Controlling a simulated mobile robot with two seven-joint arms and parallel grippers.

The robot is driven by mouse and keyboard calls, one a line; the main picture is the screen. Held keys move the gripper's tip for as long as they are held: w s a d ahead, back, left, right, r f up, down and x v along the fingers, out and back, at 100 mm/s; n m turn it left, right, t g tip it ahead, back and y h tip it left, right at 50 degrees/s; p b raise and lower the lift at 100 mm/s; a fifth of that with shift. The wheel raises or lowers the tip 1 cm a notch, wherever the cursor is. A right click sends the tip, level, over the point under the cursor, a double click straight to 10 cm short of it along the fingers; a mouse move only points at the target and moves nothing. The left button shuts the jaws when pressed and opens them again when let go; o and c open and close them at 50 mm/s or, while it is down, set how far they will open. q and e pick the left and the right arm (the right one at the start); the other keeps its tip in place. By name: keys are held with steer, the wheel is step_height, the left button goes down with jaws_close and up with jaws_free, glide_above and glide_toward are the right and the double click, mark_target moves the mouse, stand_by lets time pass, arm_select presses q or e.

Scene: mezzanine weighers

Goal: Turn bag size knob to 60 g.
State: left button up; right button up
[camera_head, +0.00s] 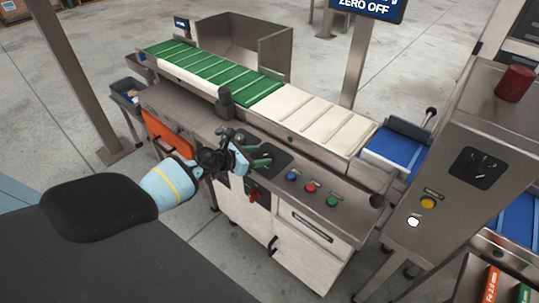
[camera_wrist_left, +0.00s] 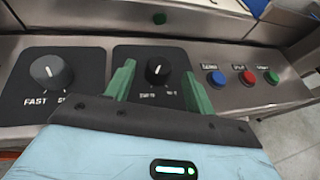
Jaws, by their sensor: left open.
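A small black knob (camera_wrist_left: 157,71) with a white pointer line sits on a black plate (camera_wrist_left: 155,52) in the left wrist view. The pointer is nearly upright; the label below is too small and partly covered to read. My left gripper (camera_wrist_left: 160,86) is open, its two green fingers on either side of this knob and apart from it in the picture. In the head view the left gripper (camera_head: 258,157) is over the console, and its fingers hide the knob. I cannot tell which knob is marked bag size. My right gripper is not in view.
A larger grey knob (camera_wrist_left: 52,72) marked FAST is left of the black one. Blue (camera_head: 292,175), red (camera_head: 310,187) and green (camera_head: 332,200) buttons are to the right. A post (camera_head: 226,103) stands behind the gripper. Another dial (camera_head: 477,167) is on the right-hand cabinet.

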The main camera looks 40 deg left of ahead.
mark_target(268, 154)
arm_select(q)
steer(key=shift+b+x, duration=0.5)
steer(key=shift+x, duration=1.75)
steer(key=shift+c, duration=0.2)
steer(key=c, duration=0.9)
